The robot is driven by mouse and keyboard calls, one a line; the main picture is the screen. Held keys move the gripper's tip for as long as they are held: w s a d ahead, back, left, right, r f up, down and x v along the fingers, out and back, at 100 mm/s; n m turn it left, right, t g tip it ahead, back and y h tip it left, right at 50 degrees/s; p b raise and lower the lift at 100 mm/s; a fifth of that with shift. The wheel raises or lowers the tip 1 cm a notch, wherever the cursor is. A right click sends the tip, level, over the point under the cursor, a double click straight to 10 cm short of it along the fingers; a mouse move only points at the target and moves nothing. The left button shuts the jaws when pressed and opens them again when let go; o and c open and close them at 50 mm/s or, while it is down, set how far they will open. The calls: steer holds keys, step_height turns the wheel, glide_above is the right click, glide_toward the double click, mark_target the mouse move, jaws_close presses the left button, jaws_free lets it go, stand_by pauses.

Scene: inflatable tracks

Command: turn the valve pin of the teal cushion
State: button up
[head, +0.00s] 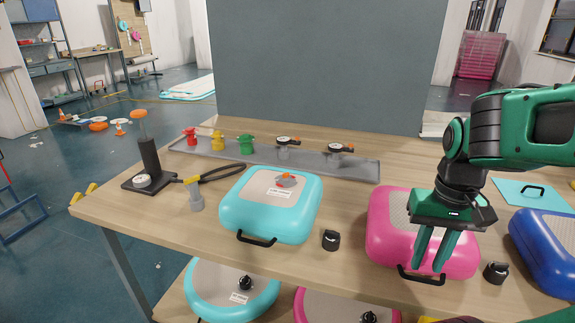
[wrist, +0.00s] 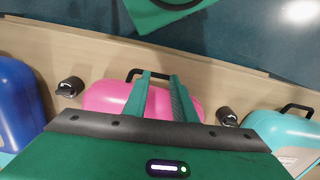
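The teal cushion (head: 233,214) lies on the table left of the pink one, with a grey top panel and a black front handle. An orange valve pin (head: 287,177) sits on a grey valve at the panel's far side. My gripper (head: 433,262) points down over the pink cushion (head: 380,228), well right of the teal one. Its fingers stand apart with nothing seen between them; it also shows in the wrist view (wrist: 160,77). The teal cushion shows partly at the right edge of the wrist view (wrist: 275,128); its valve is not visible there.
Black caps (head: 331,240) stand beside the cushions. A grey tray (head: 352,170) with coloured valve parts and gauges lies behind. A black post stand (head: 149,165) and pliers-like tool (head: 222,173) are at left. A blue cushion (head: 545,235) is at right.

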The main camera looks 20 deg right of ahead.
steer(key=shift+r, duration=0.1)
steer(key=w+r+n, duration=0.1)
steer(key=w, duration=0.2)
steer(key=w+a+r+n, duration=0.1)
steer(key=w+r+n, duration=0.1)
steer(key=w, duration=0.1)
steer(key=w+a+r+n, duration=0.1)
steer(key=w, duration=0.2)
steer(key=shift+r, duration=0.4)
steer(key=w+a+r+n+y, duration=0.1)
steer(key=w+a+r+n, duration=0.15)
steer(key=w+n, duration=0.4)
steer(key=w+a+r+n+y, duration=0.1)
steer(key=w+a+r+n, duration=0.2)
steer(key=w, duration=0.6)
steer(key=n+g+y, duration=0.1)
steer(key=n+y, duration=0.1)
steer(key=n, duration=1.2)
glide_toward(289, 176)
steer(key=shift+a+x, duration=0.25)
steer(key=shift+x, duration=1.45)
steer(key=shift+a+x, duration=0.25)
steer(key=shift+x, duration=1.45)
steer(key=shift+w+r, duration=0.15)
steer(key=shift+r, duration=0.05)
steer(key=shift+m, duration=0.25)
jaws_close()
